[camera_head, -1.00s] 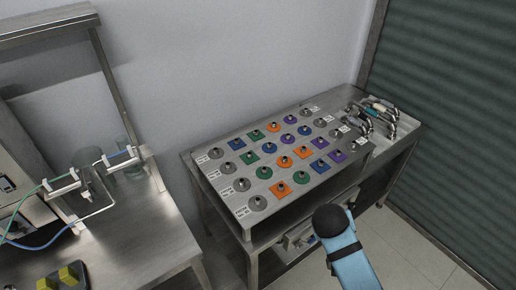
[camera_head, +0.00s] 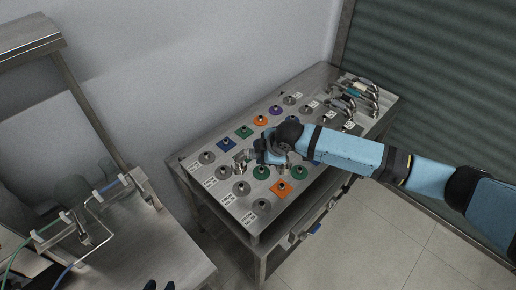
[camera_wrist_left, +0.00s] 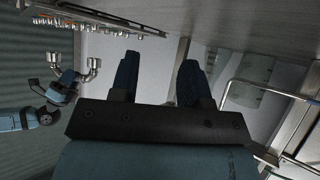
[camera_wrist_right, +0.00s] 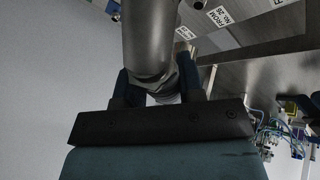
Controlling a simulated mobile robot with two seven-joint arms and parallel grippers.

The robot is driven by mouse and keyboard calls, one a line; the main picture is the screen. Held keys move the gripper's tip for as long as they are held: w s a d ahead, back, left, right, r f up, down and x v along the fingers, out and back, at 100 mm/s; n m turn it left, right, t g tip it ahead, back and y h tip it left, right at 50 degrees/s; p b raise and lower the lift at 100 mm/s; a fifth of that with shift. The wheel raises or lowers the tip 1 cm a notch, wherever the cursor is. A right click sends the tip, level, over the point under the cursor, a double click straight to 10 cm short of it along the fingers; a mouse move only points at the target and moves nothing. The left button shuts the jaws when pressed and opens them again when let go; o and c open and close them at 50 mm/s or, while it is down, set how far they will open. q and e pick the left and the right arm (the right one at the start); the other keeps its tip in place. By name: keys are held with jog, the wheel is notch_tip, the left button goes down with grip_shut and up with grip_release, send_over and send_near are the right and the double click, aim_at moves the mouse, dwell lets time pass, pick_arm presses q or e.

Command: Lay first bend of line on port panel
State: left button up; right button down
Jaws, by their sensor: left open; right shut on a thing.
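The port panel (camera_head: 190,160) is a steel table top with rows of grey, blue, green, orange and purple ports. My right gripper (camera_head: 272,150) is over its middle, shut on a shiny metal pipe bend (camera_head: 240,160). In the right wrist view the bend (camera_wrist_right: 150,40) fills the space between the fingers (camera_wrist_right: 158,82). In the left wrist view both open ends of the bend (camera_wrist_left: 92,65) show beyond my right arm. Whether they touch any port I cannot tell. My left gripper (camera_head: 158,285) is open and empty at the bottom edge; its fingers (camera_wrist_left: 158,80) stand apart.
Several more metal bends (camera_head: 355,98) lie at the panel's right end. White labels (camera_wrist_right: 218,16) mark the panel's edges. A steel bench (camera_head: 150,245) with tubing and clamps stands at the left. A wall is behind the panel; a grey shutter (camera_head: 430,90) is at the right.

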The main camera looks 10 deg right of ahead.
pick_arm(q)
jog(key=shift+s+d, duration=0.15)
jog(key=shift+s, duration=0.2)
pick_arm(e)
jog(key=shift+s+f, duration=0.15)
jog(key=shift+f, duration=0.25)
pick_arm(q)
jog(key=shift+w+r, duration=0.15)
jog(key=shift+w, duration=0.1)
pick_arm(e)
jog(key=shift+f, duration=0.3)
jog(key=shift+f, duration=0.2)
pick_arm(q)
jog(key=shift+w+b, duration=0.15)
jog(key=shift+b, duration=0.3)
jog(key=shift+a+f+m+b, duration=0.2)
jog(key=shift+f+m+b, duration=0.1)
jog(key=shift+f+b, duration=0.05)
jog(key=shift+s+d+f, duration=0.1)
jog(key=shift+s+f, duration=0.25)
jog(key=shift+d+f+b, duration=0.1)
jog(key=shift+f+b, duration=0.1)
jog(key=shift+b, duration=0.3)
pick_arm(e)
jog(key=shift+f, duration=2.35)
pick_arm(q)
jog(key=shift+w, duration=0.15)
